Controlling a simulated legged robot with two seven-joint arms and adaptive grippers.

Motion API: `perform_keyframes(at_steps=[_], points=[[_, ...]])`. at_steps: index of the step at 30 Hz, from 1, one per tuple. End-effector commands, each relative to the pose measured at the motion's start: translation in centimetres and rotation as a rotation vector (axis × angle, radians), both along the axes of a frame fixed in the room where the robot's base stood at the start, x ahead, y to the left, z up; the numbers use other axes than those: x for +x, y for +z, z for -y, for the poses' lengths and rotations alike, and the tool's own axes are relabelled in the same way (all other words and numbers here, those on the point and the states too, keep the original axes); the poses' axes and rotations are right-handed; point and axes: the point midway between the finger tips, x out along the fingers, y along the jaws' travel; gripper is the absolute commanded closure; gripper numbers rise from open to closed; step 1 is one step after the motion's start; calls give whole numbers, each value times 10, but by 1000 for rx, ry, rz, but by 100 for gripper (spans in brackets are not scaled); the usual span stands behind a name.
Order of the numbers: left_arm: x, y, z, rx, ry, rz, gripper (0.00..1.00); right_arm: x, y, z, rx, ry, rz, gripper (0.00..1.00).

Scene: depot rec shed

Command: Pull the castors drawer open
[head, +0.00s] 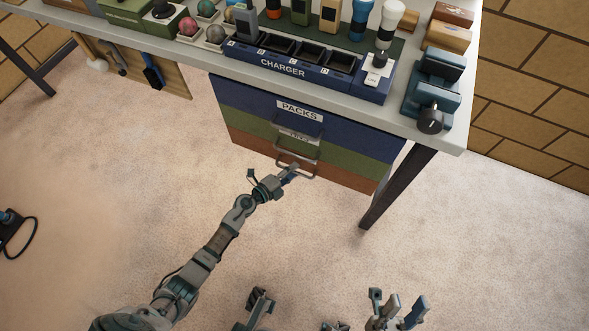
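The drawer unit hangs under the bench, with a blue drawer (245,102) labelled PACKS, a green drawer (345,152) with a label partly covered by a handle, and an orange-brown drawer (345,178) at the bottom. No castors label can be read; the bottom drawer's front is partly hidden by a handle and my gripper. All three drawers look closed. My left gripper (280,177) is at the bottom handle (309,176), its fingertips touching or very near it; I cannot tell whether it grips. My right gripper (397,303) is low in front, open and empty, far from the drawers.
The bench top (205,58) carries a charger rack (283,68), a blue-grey vice (434,84) and several small items. A dark bench leg (397,187) stands right of the drawers. A brush (152,72) hangs at left. The carpet (110,170) before the drawers is mostly clear.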

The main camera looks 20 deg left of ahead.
Motion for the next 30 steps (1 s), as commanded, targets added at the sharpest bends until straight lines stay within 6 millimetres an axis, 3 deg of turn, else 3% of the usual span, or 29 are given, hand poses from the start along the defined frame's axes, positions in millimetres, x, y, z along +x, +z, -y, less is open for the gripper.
perform_keyframes(at_steps=[9,10,14,15,25,30], points=[[4,0,4,3,-1,0,63,2,1,0,0,1,4,60],[4,0,4,3,-1,1,65,2,1,0,0,1,4,60],[3,0,3,2,0,1,98,2,1,0,0,1,4,60],[3,0,3,2,0,1,100,2,1,0,0,1,4,60],[1,-1,1,3,0,-1,100,1,1,0,0,-1,3,60],[-13,0,0,3,2,-2,100,-3,7,1,2,-2,10,60]])
